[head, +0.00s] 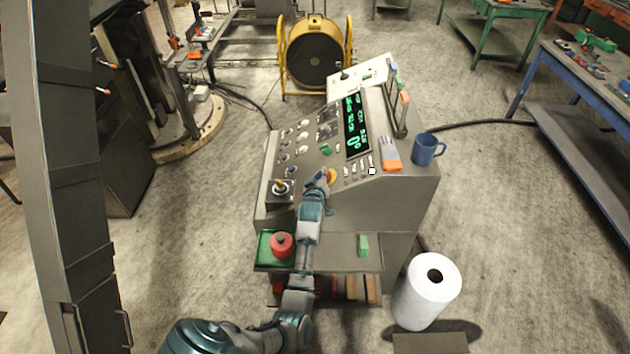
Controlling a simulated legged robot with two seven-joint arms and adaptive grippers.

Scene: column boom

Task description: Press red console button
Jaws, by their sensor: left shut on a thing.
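The console (345,205) stands in the middle of the head view with a sloped grey panel. The red button (332,175), with yellow around it, sits low on the panel, right beside my gripper and partly hidden by it. My left gripper (321,178) reaches up from below to the panel. It is shut at the button and covers its left side. The fingertips are small here, and I cannot tell how far the button is pressed in. My right gripper is not in view.
A joystick (280,187) stands left of my gripper. A red round object (281,244) sits on a green tray (264,253) on the shelf below. A white roll (424,296) stands on the floor.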

